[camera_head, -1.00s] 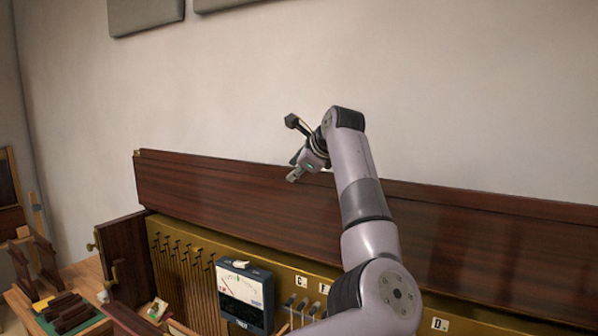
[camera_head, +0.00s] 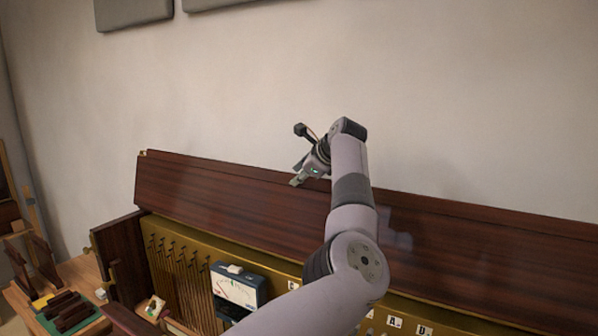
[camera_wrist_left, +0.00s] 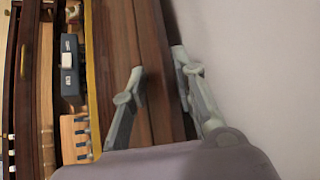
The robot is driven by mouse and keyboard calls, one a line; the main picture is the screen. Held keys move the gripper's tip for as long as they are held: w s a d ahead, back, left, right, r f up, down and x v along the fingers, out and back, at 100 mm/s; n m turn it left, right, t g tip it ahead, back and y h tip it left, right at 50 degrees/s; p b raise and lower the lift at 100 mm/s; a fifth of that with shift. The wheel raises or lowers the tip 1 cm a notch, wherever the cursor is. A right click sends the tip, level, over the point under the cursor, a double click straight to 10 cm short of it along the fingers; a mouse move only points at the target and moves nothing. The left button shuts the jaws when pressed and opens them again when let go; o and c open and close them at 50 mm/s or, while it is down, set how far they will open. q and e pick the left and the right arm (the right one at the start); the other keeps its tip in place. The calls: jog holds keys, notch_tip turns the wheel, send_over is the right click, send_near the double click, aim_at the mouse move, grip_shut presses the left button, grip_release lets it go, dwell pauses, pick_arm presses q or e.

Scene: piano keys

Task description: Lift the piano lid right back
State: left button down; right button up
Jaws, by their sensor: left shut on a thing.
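The piano lid (camera_head: 230,200) is a long dark reddish-brown board. It stands raised along the back of the piano, close to the pale wall. My left gripper (camera_head: 299,178) is at the lid's upper edge, left of the middle in the head view. In the left wrist view my left gripper (camera_wrist_left: 162,76) has one finger on each side of the lid (camera_wrist_left: 154,50) and is shut on its edge. My arm covers part of the lid in the head view. My right gripper is not in view.
A meter box (camera_head: 238,287) sits on the open piano in front of the lid. A dark side panel (camera_head: 120,250) stands at the piano's left end. A wooden table (camera_head: 82,272) at far left holds dark wooden blocks. The wall (camera_head: 440,90) rises behind the lid.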

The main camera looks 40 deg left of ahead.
pick_arm(q)
jog(key=shift+w+d+f, duration=0.1)
jog(key=shift+d+f, duration=0.1)
jog(key=shift+f, duration=0.4)
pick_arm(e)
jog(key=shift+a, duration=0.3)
pick_arm(q)
jog(key=c, duration=1.7)
grip_release()
jog(key=shift+o, duration=0.7)
jog(key=shift+w, duration=0.15)
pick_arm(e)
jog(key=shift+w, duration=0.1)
pick_arm(q)
jog(key=shift+r, duration=0.1)
jog(key=shift+r, duration=0.15)
jog(key=shift+d+r, duration=0.2)
jog(key=v, duration=1.1)
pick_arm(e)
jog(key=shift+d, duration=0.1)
pick_arm(q)
jog(key=shift+r, duration=0.15)
jog(key=shift+d, duration=0.15)
